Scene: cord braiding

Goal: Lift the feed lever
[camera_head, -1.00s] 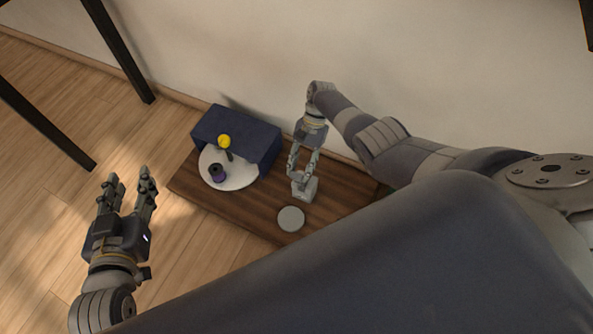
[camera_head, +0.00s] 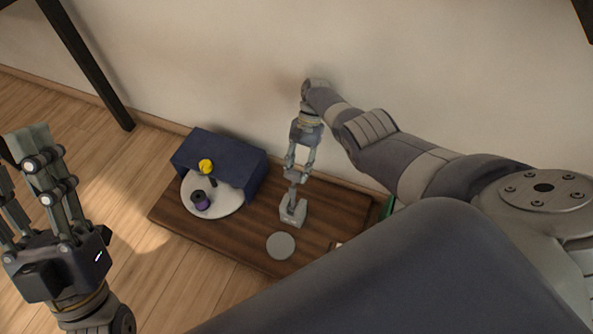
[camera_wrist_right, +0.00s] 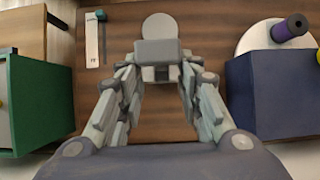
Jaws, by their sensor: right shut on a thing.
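A small grey feed unit (camera_head: 293,211) stands on the brown wooden board, with its grey feed lever (camera_head: 294,190) standing up from it. My right gripper (camera_head: 296,174) is shut on the lever's upper part, above the unit's base. In the right wrist view the grey unit (camera_wrist_right: 157,50) lies beyond my right fingers (camera_wrist_right: 160,90), and the lever is hard to make out there. My left gripper (camera_head: 18,160) is open and empty at the far left, well away from the lever, with its fingers spread.
A grey disc (camera_head: 281,246) lies in front of the unit. To the left are a dark blue box (camera_head: 229,155), a white round plate (camera_head: 226,206), a purple spool (camera_head: 202,202) and a yellow knob (camera_head: 206,166). The right wrist view shows a green box (camera_wrist_right: 40,100) and a white strip (camera_wrist_right: 92,40).

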